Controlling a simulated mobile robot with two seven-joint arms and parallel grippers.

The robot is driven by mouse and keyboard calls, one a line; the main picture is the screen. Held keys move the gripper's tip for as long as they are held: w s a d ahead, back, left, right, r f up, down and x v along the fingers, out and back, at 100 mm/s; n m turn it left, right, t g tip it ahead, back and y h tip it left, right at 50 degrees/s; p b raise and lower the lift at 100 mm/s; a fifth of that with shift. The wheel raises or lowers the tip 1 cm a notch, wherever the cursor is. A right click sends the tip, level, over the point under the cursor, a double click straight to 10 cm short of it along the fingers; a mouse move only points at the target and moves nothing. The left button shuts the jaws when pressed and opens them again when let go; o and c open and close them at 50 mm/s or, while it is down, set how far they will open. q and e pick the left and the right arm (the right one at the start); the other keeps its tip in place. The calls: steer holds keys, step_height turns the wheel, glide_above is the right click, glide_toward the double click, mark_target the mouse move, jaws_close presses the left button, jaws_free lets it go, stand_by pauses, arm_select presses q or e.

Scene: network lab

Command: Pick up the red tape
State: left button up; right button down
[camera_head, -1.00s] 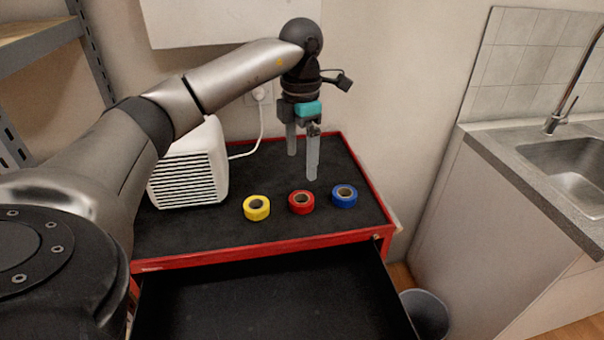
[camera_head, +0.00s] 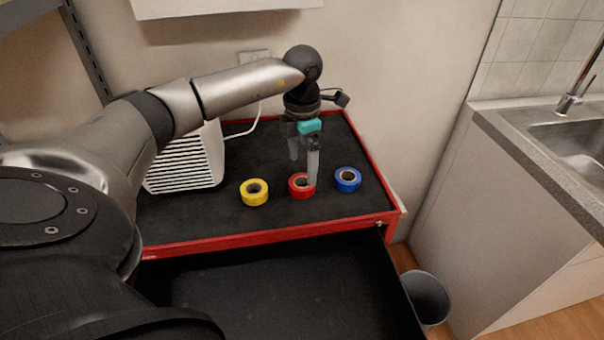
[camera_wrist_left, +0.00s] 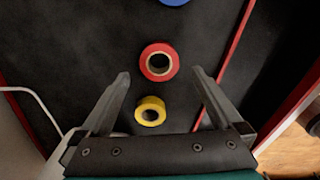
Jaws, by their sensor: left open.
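The red tape (camera_head: 297,190) is a roll lying flat on the black top of the red cart, between the yellow tape (camera_head: 254,192) and the blue tape (camera_head: 348,179). My left gripper (camera_head: 303,170) points down over the cart, open and empty. One fingertip overlaps the red tape in the head view; I cannot tell whether it touches. In the left wrist view, the red tape (camera_wrist_left: 159,61) lies ahead of the fingertips, roughly midway between them. The yellow tape (camera_wrist_left: 150,111) shows between the fingers of the left gripper (camera_wrist_left: 160,85). My right gripper is not in view.
A white slatted box (camera_head: 186,165) stands at the left of the cart top, with a white cable behind it. The cart's drawer (camera_head: 280,290) is open in front and looks empty. A bin (camera_head: 427,296) and a sink counter (camera_head: 500,130) stand at the right.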

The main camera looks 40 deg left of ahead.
mark_target(303, 177)
arm_select(q)
step_height(303, 177, down, 5)
steer(key=shift+w+f, duration=0.1)
steer(key=shift+w, duration=0.05)
steer(key=c, duration=1.3)
steer(key=shift+o, duration=0.2)
